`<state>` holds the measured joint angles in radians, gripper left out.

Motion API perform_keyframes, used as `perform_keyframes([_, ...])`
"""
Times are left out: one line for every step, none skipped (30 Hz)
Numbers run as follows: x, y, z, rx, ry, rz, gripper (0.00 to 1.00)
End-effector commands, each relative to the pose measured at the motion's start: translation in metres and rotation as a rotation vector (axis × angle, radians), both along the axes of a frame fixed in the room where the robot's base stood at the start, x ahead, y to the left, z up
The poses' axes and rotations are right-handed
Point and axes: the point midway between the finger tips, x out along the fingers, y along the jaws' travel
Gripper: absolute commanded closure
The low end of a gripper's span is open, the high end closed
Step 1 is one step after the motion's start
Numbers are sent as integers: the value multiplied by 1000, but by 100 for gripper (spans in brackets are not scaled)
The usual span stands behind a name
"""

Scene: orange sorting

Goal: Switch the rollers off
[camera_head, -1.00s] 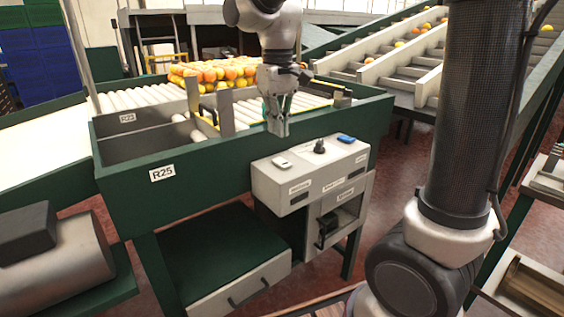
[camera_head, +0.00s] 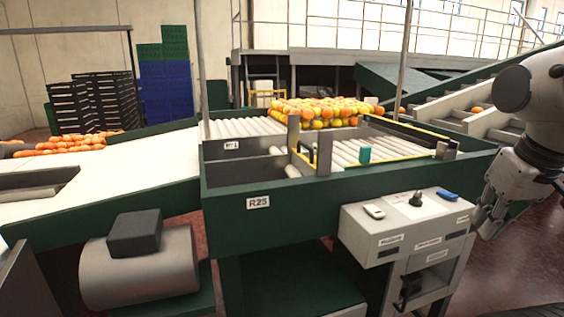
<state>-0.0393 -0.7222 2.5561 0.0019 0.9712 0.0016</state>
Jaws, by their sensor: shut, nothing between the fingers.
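The control box (camera_head: 352,235) is a light grey box on the front of the green sorting table, right of the R25 label. Its top carries a white rocker switch (camera_head: 374,211), a black knob (camera_head: 416,199) and a blue switch (camera_head: 447,196). The labels on its front are too small to read. The metal rollers (camera_head: 345,152) lie in the table behind it, with more rollers (camera_head: 240,128) further left. My gripper (camera_head: 481,221) is at the right end of the box, pointing down, shut and empty. I cannot tell whether it touches the box.
A pile of oranges (camera_head: 325,112) lies at the back of the rollers. A small teal block (camera_head: 365,154) stands at the rollers. A grey cylinder with a dark block (camera_head: 140,262) is at front left. Stacked crates (camera_head: 165,80) stand far back left. An inclined conveyor rises at right.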

Motion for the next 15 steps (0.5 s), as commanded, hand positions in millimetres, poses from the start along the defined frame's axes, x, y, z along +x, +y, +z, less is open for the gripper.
perform_keyframes([-3, -4, 6, 0, -26, -19, 100])
perform_keyframes([-3, -5, 7, 1, -35, -27, 100])
perform_keyframes([-4, -7, 9, 1, -42, -35, 100])
perform_keyframes([-5, -8, 9, 1, -43, -41, 100])
perform_keyframes([-5, -9, 9, 1, -41, -43, 100])
perform_keyframes([-5, -9, 9, 1, -40, -43, 100])
perform_keyframes([-5, -8, 9, 1, -39, -43, 100])
perform_keyframes([-4, -8, 9, 1, -39, -42, 100])
perform_keyframes([-4, -8, 9, 1, -39, -42, 100])
perform_keyframes([-4, -8, 9, 1, -39, -42, 100])
perform_keyframes([-4, -8, 9, 1, -39, -42, 100])
perform_keyframes([-4, -8, 9, 1, -39, -41, 100])
perform_keyframes([-4, -8, 9, 1, -39, -41, 100])
perform_keyframes([-4, -8, 9, 1, -39, -41, 100])
perform_keyframes([-4, -8, 9, 1, -39, -41, 100])
